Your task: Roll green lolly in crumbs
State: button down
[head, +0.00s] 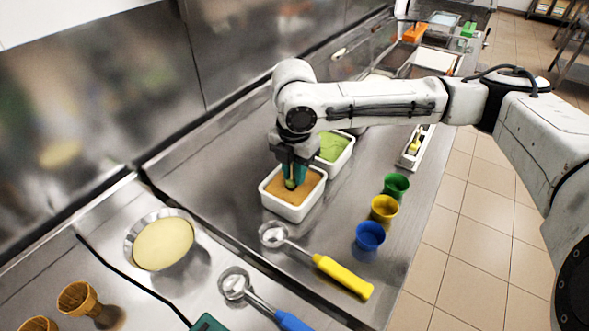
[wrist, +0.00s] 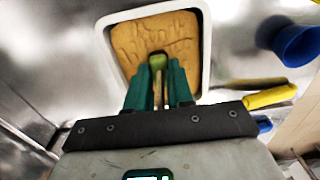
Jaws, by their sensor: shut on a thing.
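My gripper (head: 292,174) is above the white tub (head: 290,213) of tan crumbs (head: 311,183), its fingers pointing down. In the wrist view its green fingers (wrist: 158,88) are shut on the stick of the green lolly (wrist: 158,61). The lolly's green head also shows in the head view (head: 290,184), low over the crumbs at the tub's middle. I cannot tell whether it touches them. In the wrist view the crumb surface (wrist: 160,35) has several grooves and marks in it.
A tub of green ice cream (head: 334,147) stands just behind the crumb tub. Green (head: 396,186), yellow (head: 384,208) and blue (head: 370,236) cups stand to the right. A yellow-handled scoop (head: 342,277) lies in front. A metal bowl (head: 161,239) is at left.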

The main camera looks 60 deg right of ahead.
dwell(0.6)
jog(key=shift+d, duration=0.8)
jog(key=shift+a+p, duration=0.65)
jog(key=shift+a, duration=0.95)
jog(key=shift+d, duration=1.6)
jog(key=shift+a+p, duration=0.35)
jog(key=shift+a, duration=0.45)
jog(key=shift+r, duration=0.15)
jog(key=shift+r+p, duration=2.45)
jog(key=shift+r, duration=0.35)
